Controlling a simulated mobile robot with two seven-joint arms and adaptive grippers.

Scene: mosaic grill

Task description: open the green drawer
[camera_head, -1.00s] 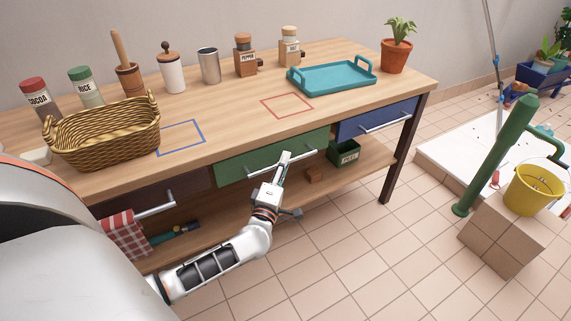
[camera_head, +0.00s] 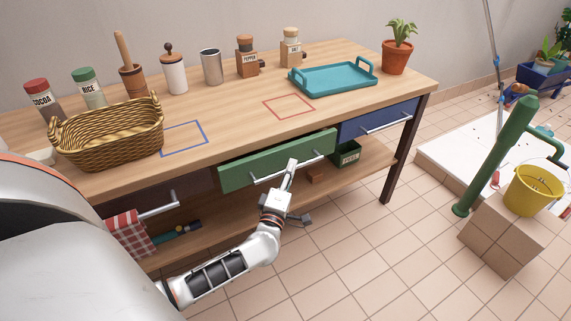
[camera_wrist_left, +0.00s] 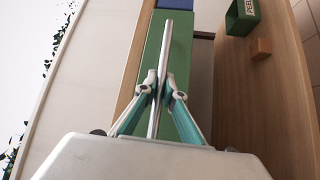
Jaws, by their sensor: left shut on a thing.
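The green drawer (camera_head: 240,174) is in the middle of the wooden table's front and stands out a little from the table. A metal bar handle (camera_head: 268,176) runs along its face. My left gripper (camera_head: 292,166) is shut on this handle. In the left wrist view the two fingers (camera_wrist_left: 159,92) close around the handle bar (camera_wrist_left: 166,45), with the green drawer front (camera_wrist_left: 150,48) behind it. My right gripper does not show in these views.
A brown drawer (camera_head: 185,187) with a checked towel (camera_head: 128,232) is to the left and a blue drawer (camera_head: 375,122) to the right. The lower shelf holds a green box (camera_head: 346,155) and a small brown block (camera_head: 316,173). The tiled floor in front is clear.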

